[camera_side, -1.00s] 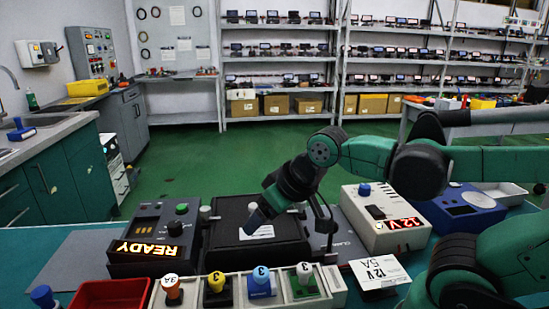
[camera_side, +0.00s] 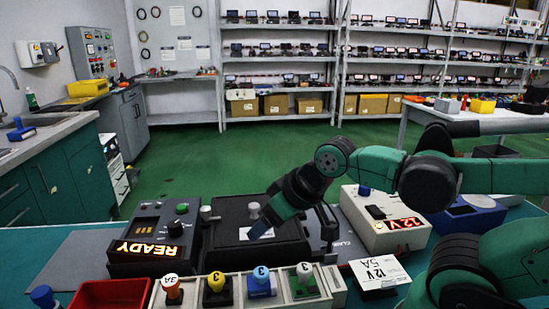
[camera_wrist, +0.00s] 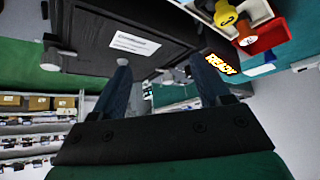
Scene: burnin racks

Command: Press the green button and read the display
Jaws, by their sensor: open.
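The green button (camera_side: 182,208) sits on top of a dark box at the left of the bench. The box's front display (camera_side: 147,249) is lit and reads READY; it also shows, tilted, in the wrist view (camera_wrist: 221,64). My gripper (camera_side: 262,228) points down and left over the black padded fixture (camera_side: 228,212), to the right of the button and apart from it. In the wrist view my gripper (camera_wrist: 164,78) has its two fingers spread with nothing between them. I cannot make out the green button in the wrist view.
A tray of coloured numbered plugs (camera_side: 241,292) and a red bin (camera_side: 110,294) stand in front. A white unit (camera_side: 385,222) showing 12V, a 12V 5A card block (camera_side: 380,275) and a blue device (camera_side: 468,213) lie right. A grey mat (camera_side: 75,258) is clear at left.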

